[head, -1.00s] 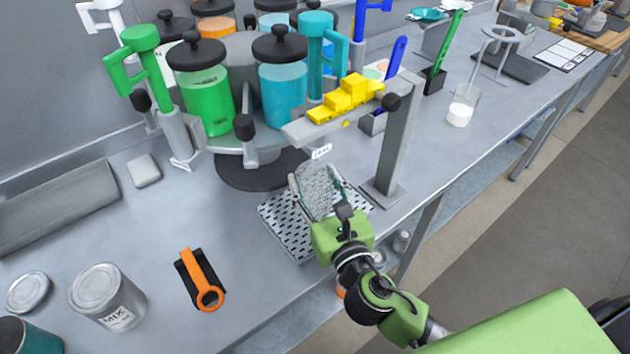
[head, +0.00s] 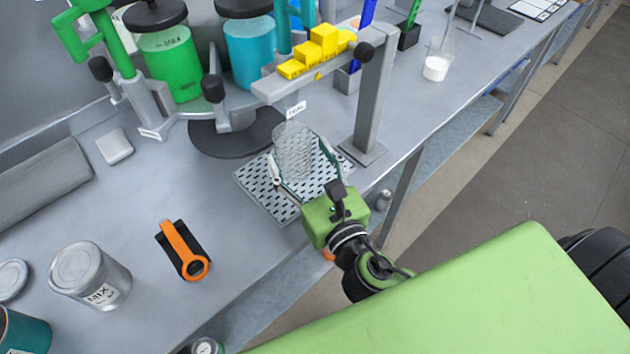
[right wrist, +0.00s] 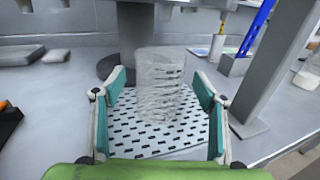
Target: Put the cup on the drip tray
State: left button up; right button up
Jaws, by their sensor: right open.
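The clear cup (head: 293,150) stands upright on the perforated drip tray (head: 262,190), towards its back part. In the right wrist view the cup (right wrist: 160,82) is see-through, with the tray's (right wrist: 145,140) slots around its foot. My right gripper (head: 305,165) reaches in from the front over the tray. Its fingers are spread on either side of the cup, and the right wrist view shows gaps between the finger pads (right wrist: 161,92) and the cup. My left gripper is not in view.
A grey post (head: 372,100) with a yellow stepped block (head: 316,52) stands right behind the tray. Green (head: 170,62) and blue (head: 250,55) drums stand behind. The counter between is clear.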

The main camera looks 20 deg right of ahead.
jog(key=s+b, duration=0.1)
jog(key=s, duration=0.5)
jog(key=shift+f+b, duration=0.15)
jog(key=shift+b, duration=0.15)
jog(key=shift+s+d+r, duration=0.1)
jog(key=shift+s+r, duration=0.1)
jog(key=shift+s, duration=0.6)
jog(key=shift+f, duration=0.1)
